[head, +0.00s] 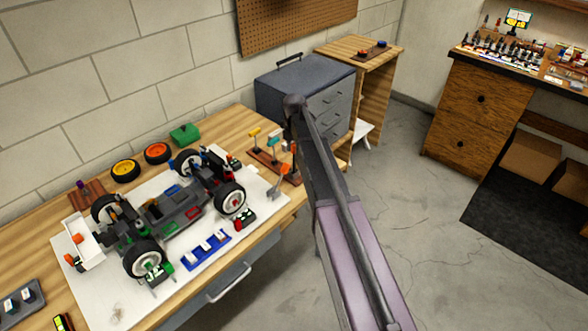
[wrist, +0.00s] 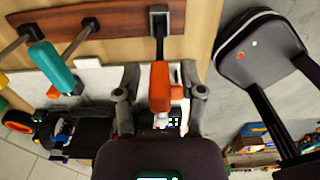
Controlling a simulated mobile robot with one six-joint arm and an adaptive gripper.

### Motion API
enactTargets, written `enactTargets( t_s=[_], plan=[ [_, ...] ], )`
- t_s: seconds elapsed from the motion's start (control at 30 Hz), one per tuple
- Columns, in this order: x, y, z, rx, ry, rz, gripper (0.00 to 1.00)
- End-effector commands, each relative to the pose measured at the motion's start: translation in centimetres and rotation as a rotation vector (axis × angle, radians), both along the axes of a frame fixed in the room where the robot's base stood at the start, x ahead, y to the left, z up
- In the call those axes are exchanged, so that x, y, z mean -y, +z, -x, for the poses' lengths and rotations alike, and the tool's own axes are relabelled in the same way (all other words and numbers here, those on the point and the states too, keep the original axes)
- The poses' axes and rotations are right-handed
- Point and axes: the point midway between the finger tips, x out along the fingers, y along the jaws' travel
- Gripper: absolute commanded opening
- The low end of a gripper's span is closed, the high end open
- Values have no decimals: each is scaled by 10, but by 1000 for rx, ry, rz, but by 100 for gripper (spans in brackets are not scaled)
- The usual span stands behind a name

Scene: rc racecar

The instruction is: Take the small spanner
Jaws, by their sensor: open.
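The brown tool rack (wrist: 110,24) crosses the top of the wrist view, with shafted tools pointing away from it. An orange-handled tool (wrist: 160,88) hangs from a grey holder on the rack by a dark shaft. My gripper (wrist: 160,76) is open, with one finger on each side of the orange handle. I cannot tell whether either finger touches it. A teal-handled tool (wrist: 55,67) is left of the gripper. In the head view the rack (head: 262,160) stands at the table's right end; my arm covers part of that area. I cannot tell which tool is the small spanner.
The racecar (head: 170,210) sits on a white mat (head: 105,300) left of the rack. A blue holder (head: 207,250) lies in front of the car. A grey drawer cabinet (head: 305,90) stands behind the rack. Open floor (head: 410,200) lies to the right.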

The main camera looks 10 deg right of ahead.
Motion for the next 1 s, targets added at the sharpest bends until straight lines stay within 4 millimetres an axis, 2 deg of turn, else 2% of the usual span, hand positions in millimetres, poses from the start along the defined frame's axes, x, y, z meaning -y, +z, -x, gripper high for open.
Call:
enactTargets(
  t_s=[0.03,0.27,0.93,0.97,1.0],
  plan=[
    [0,-8,0,0,0,0,51],
    [0,-19,0,0,0,0,51],
    [-1,-20,0,0,1,0,51],
    [-1,-20,0,0,1,0,48],
    [-1,-20,0,0,1,0,37]
  ],
)
